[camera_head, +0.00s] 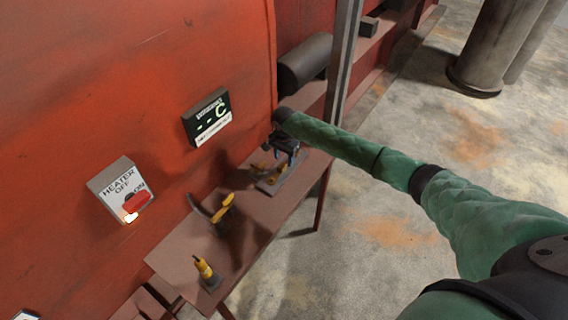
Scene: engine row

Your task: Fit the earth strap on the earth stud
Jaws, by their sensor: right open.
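My right gripper (287,152) is open at the end of my green-sleeved arm, close to the red wall and above the far end of a brown shelf. Just below it a small grey plate (268,188) with a yellow part stands on the shelf; I cannot tell whether the gripper touches it. A yellow-handled dark piece (222,209), perhaps the earth strap, is at the middle of the shelf by the wall. I cannot make out which part is the earth stud. My left gripper is not in view.
The brown shelf (180,262) runs along the red wall (110,70). A heater switch box (121,190) and a display showing "- - C" (207,117) are on the wall. A grey post (343,60) and dark cylinder (305,63) are beyond the arm. Bare shelf lies between the pieces.

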